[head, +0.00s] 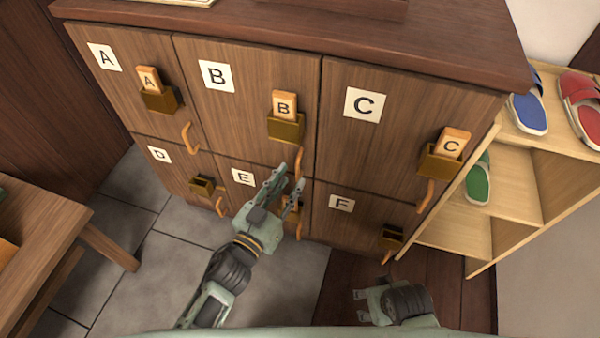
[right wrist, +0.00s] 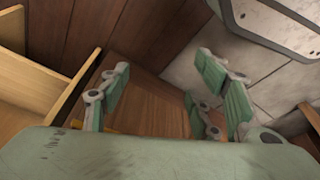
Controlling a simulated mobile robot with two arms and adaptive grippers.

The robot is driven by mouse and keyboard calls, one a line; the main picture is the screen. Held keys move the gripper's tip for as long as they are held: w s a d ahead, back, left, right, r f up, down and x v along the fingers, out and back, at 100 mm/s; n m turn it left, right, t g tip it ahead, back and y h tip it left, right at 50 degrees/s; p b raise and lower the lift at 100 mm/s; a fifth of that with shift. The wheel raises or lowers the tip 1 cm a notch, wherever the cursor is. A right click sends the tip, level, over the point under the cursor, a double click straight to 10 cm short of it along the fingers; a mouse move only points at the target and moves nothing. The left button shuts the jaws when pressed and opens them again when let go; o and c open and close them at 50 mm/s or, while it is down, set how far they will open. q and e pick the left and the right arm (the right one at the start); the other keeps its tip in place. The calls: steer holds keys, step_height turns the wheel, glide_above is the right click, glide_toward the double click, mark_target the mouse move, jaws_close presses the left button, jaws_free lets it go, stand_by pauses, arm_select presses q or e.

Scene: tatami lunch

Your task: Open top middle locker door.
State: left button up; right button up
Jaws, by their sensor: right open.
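The top middle locker door (head: 245,105), labelled B, is closed, flush with its neighbours. It has a brass holder (head: 287,130) with a wooden B tag (head: 285,103) standing in it. Its orange handle (head: 300,159) is at the lower right of the door. My left gripper (head: 289,177) is open, its fingertips just below and left of that handle and in front of door E; I cannot tell whether they touch anything. My right gripper (head: 359,304) is open and empty, low in front of the lockers; its spread fingers also show in the right wrist view (right wrist: 168,85).
Doors A (head: 125,95) and C (head: 390,125) flank B, and doors D, E and F (head: 355,225) are below; all look closed. An open shoe shelf (head: 515,190) with slippers stands right. A wooden table (head: 40,240) is at left. Grey tiled floor is clear between.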

mark_target(297, 173)
arm_select(q)
steer(key=shift+x, duration=2.3)
arm_select(e)
steer(key=shift+w+r, duration=0.2)
steer(key=shift+r, duration=0.65)
arm_select(q)
steer(key=shift+c, duration=0.4)
jaws_close()
